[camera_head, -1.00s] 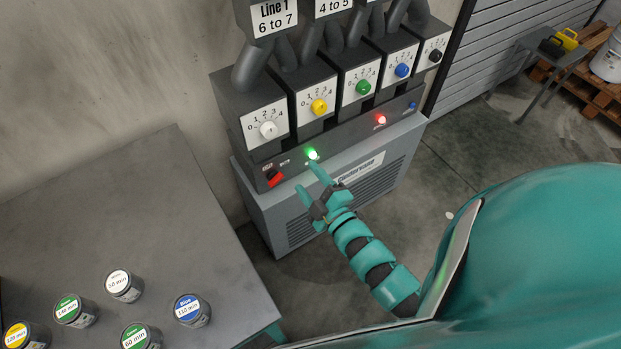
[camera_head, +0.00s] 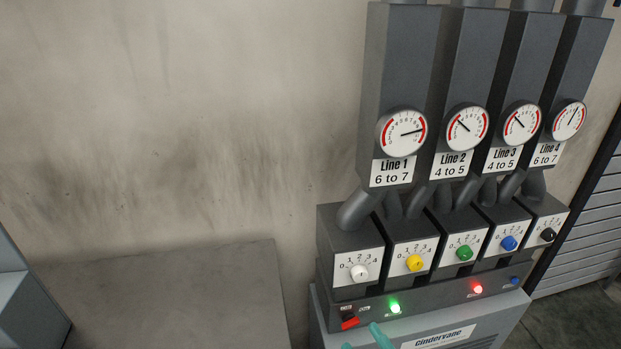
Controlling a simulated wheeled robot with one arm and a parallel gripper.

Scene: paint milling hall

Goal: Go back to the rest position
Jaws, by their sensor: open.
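Only the teal fingertips of my gripper (camera_head: 364,340) show, at the bottom edge of the head view. They are apart, with nothing seen between them. They appear just below the front panel of the dosing machine (camera_head: 440,298), near its red switch (camera_head: 350,323) and lit green lamp (camera_head: 394,307). Whether they touch the machine cannot be told. The rest of my arm is out of frame.
White (camera_head: 359,272), yellow (camera_head: 414,263), green (camera_head: 464,252), blue (camera_head: 508,243) and black (camera_head: 547,235) knobs line the machine. Above are gauges, including Line 1 (camera_head: 402,133). A red lamp (camera_head: 477,289) glows. A bare grey tabletop (camera_head: 190,295) lies left.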

